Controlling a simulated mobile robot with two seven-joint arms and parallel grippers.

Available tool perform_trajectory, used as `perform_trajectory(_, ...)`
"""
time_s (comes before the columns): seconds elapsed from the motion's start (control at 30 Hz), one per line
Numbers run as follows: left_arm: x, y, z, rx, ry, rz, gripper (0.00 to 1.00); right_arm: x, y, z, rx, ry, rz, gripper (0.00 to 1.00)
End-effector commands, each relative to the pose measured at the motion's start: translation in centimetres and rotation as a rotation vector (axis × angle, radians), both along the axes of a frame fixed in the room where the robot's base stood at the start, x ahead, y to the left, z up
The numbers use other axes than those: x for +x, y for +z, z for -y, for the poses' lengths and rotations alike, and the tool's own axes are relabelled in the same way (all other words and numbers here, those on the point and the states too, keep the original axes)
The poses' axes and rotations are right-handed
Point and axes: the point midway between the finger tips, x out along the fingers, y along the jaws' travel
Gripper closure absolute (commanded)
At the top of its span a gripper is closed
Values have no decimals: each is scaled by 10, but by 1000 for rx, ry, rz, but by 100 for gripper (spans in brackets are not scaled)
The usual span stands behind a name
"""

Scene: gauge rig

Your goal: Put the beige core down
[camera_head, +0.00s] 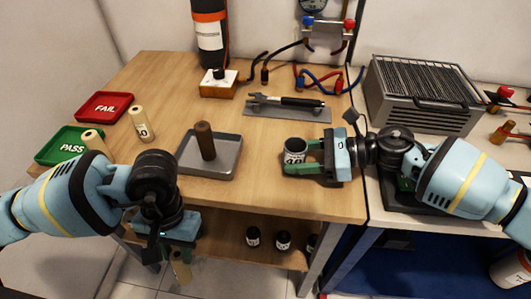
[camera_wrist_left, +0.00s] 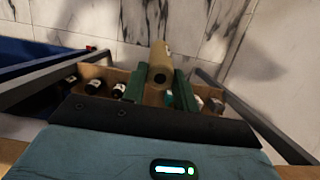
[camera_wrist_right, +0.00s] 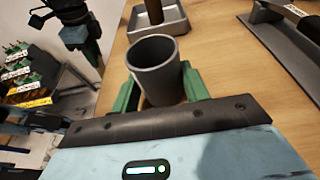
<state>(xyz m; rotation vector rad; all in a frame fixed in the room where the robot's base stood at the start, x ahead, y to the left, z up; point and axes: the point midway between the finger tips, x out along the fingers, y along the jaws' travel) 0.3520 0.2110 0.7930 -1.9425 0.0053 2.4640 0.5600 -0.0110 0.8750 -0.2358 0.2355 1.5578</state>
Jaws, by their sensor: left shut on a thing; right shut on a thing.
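The beige core (camera_head: 181,270) is in my left gripper (camera_head: 178,250), which hangs in front of the table's near edge, beside the lower shelf. In the left wrist view the core (camera_wrist_left: 160,64) is clamped between the green fingers (camera_wrist_left: 157,88), its round end with a hole showing. The head view hides most of the left fingers behind the wrist. My right gripper (camera_head: 302,160) is shut on a dark grey cup (camera_head: 294,146) with a white label, at the table's right part. The cup's open mouth (camera_wrist_right: 154,52) shows in the right wrist view; it looks empty.
A brown core (camera_head: 205,142) stands in a grey metal tray (camera_head: 226,164). A labelled beige core (camera_head: 140,124) stands near the red FAIL tray (camera_head: 104,107). Another beige core (camera_head: 93,140) is at the green PASS tray (camera_head: 62,152). Dark bottles (camera_head: 283,240) stand on the lower shelf.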

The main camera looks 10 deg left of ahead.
Motion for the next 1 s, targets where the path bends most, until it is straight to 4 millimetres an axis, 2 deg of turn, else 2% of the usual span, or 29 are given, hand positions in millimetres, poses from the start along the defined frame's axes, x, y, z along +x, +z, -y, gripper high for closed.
perform_trajectory(0.17, 16, 13, 33, -4, -50, 15, 100, 0, 0, 0, 0, 0, 0, 68)
perform_trajectory(0.27, 28, 26, 62, -5, -97, 26, 100, 0, 0, 0, 0, 0, 0, 68)
perform_trajectory(0.5, 51, 68, 135, -4, -226, 46, 100, 0, 0, 0, 0, 0, 0, 68)
perform_trajectory(0.7, 64, 109, 183, -7, -320, 63, 100, 0, 0, 0, 0, 0, 0, 68)
perform_trajectory(0.8, 76, 138, 193, -10, -337, 72, 100, 0, 0, 0, 0, 0, 0, 68)
perform_trajectory(1.0, 103, 205, 186, -15, -300, 94, 100, 0, 0, 0, 0, 0, 0, 68)
